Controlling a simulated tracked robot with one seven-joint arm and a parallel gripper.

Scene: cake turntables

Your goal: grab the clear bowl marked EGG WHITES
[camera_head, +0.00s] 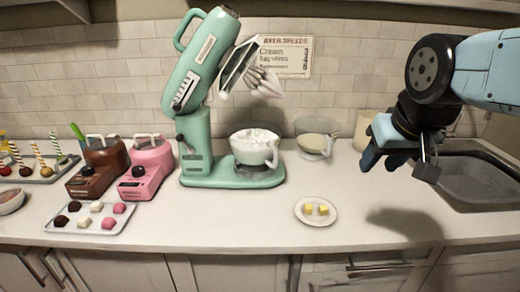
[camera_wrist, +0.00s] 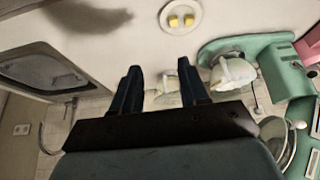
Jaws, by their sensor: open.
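A clear bowl (camera_head: 316,140) with pale contents stands on the counter right of the mixer, near the back wall. I cannot read any marking on it. In the wrist view, which shows the scene upside down, the clear bowl (camera_wrist: 167,86) appears between my fingers, partly hidden and small. My gripper (camera_head: 382,160) is open and empty. It hangs above the counter, to the right of the bowl and apart from it. In the wrist view my gripper (camera_wrist: 160,68) shows two dark fingers spread apart.
A green stand mixer (camera_head: 195,150) with its head raised holds a white bowl (camera_head: 254,150) left of the clear bowl. A plate (camera_head: 302,215) with yellow cubes lies in front. A cream container (camera_head: 362,130) stands behind my gripper. The sink (camera_head: 480,185) is at right.

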